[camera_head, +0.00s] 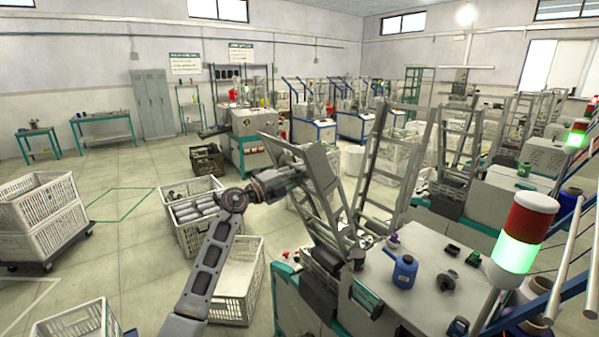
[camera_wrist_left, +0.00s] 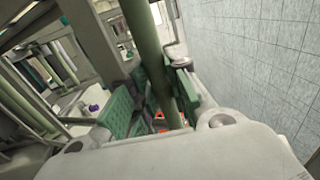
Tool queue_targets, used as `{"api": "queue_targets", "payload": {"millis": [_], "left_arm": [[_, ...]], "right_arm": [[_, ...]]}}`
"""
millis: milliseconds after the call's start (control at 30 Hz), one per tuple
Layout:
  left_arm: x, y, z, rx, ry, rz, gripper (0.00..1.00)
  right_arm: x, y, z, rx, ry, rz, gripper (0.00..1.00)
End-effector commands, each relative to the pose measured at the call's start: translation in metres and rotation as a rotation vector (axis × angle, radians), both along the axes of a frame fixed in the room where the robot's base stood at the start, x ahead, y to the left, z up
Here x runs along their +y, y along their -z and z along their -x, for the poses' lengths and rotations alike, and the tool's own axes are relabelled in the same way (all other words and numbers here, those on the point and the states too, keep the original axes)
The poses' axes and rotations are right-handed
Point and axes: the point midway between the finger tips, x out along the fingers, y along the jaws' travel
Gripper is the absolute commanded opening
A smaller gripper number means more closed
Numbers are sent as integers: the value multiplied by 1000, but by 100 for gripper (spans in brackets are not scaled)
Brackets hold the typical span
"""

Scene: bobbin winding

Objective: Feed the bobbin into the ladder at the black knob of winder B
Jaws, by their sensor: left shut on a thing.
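My left gripper (camera_head: 322,166) is at the upper part of the slanted metal ladder (camera_head: 322,222) on the nearest winder. In the left wrist view its green-padded fingers (camera_wrist_left: 155,95) are shut on a long grey-green rod, the bobbin (camera_wrist_left: 147,42), which runs up between them. The bobbin cannot be made out clearly in the head view. Ladder rails show close by in the wrist view; I cannot tell if the bobbin touches them. A dark knob-like part (camera_head: 357,252) sits near the ladder's foot, but I cannot tell whether it is the task's black knob. My right gripper is not in view.
A blue bottle (camera_head: 404,272) and small dark parts stand on the nearest machine top. A red-and-green signal lamp (camera_head: 525,232) rises at right. A second ladder (camera_head: 412,160) leans behind. A white crate of bobbins (camera_head: 190,233) and an empty crate (camera_head: 240,290) are on the floor.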

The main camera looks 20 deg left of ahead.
Motion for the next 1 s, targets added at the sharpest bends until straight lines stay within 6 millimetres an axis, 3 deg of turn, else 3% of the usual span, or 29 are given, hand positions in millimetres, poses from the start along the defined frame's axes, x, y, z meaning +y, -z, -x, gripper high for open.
{"api": "queue_targets", "payload": {"millis": [600,1000], "left_arm": [[-6,21,-7,1,0,-1,0],[-6,22,-8,-1,0,-1,0]], "right_arm": [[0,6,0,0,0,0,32],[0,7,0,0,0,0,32]]}}
